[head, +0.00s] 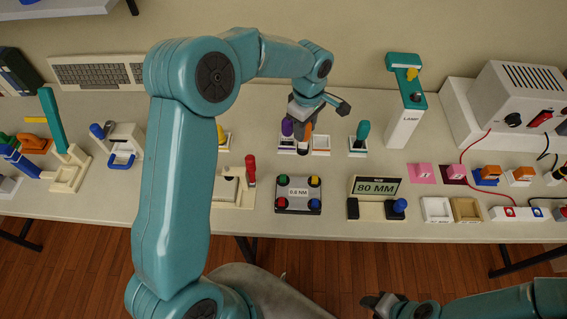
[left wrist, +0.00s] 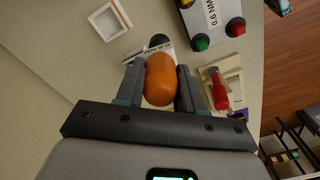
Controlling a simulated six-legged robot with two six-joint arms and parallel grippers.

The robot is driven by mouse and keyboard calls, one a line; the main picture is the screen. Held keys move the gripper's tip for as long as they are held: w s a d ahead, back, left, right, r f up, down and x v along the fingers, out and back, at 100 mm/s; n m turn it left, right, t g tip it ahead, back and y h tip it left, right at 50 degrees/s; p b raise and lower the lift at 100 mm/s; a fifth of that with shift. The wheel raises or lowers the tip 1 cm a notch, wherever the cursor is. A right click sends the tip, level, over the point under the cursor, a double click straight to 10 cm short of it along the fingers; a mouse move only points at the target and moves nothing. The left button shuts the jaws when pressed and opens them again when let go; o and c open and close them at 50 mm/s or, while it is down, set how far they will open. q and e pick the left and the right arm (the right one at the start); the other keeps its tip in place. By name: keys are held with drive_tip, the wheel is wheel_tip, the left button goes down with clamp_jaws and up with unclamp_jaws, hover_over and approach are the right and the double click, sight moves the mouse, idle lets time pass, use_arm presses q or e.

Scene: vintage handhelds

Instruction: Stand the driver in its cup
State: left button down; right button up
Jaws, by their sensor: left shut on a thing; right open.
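My left gripper (head: 305,122) is shut on the orange handle of a driver (head: 308,130). In the left wrist view the orange handle (left wrist: 161,80) sits between the two fingers of my left gripper (left wrist: 162,88), seen nearly end-on. Below it lies a small white labelled holder (left wrist: 138,54) with a dark round part beside the label; the driver's tip is hidden, so I cannot tell whether it is inside. An empty white square holder (head: 320,143) stands just right of it and shows in the wrist view (left wrist: 110,20). My right gripper (head: 384,302) is open and empty at the bottom, off the table.
A purple-handled driver (head: 287,127) stands close left of the held one, and a teal-handled driver (head: 362,131) stands to the right.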

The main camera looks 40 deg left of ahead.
use_arm(q)
drive_tip(key=w+d+f+p, duration=0.1)
drive_tip(key=w+f, duration=0.1)
drive_tip(key=w, duration=0.8)
drive_tip(key=shift+f+p, duration=0.2)
drive_tip(key=shift+p, duration=0.2)
use_arm(e)
wheel_tip(320, 180, up, 3)
drive_tip(key=shift+f, duration=0.1)
use_arm(q)
drive_tip(key=shift+d, duration=0.1)
drive_tip(key=shift+w, duration=0.15)
use_arm(e)
drive_tip(key=shift+f, duration=0.1)
use_arm(q)
drive_tip(key=shift+f, duration=0.15)
use_arm(e)
drive_tip(key=shift+f, duration=0.1)
use_arm(q)
drive_tip(key=shift+f+b, duration=1.3)
drive_tip(key=shift+f, duration=0.2)
use_arm(e)
drive_tip(key=shift+f, duration=1.1)
use_arm(q)
drive_tip(key=shift+f+b, duration=1)
drive_tip(key=shift+f, duration=0.3)
use_arm(e)
drive_tip(key=shift+f, duration=1.05)
